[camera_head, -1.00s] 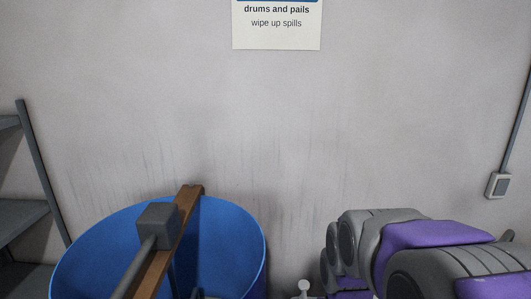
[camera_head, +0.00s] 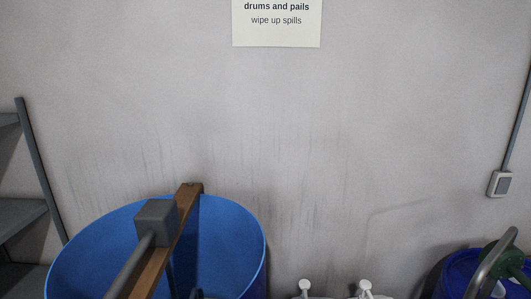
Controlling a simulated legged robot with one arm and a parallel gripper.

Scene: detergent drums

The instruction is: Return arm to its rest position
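My gripper is not in view. No part of my arm shows clearly in the picture. An open blue drum (camera_head: 232,245) stands at the lower left, cut off by the bottom edge. A brown wooden bar (camera_head: 187,222) lies across its top, with a grey block (camera_head: 156,221) and a grey rod (camera_head: 130,268) at the bar. What the drum holds is mostly hidden.
Two white knobbed tops (camera_head: 305,287) (camera_head: 365,288) show at the bottom edge. A dark blue container (camera_head: 448,272) with a green part and a grey curved handle (camera_head: 491,262) stands at lower right. Grey shelving (camera_head: 40,165) is at left. A wall with a sign (camera_head: 277,22) is behind.

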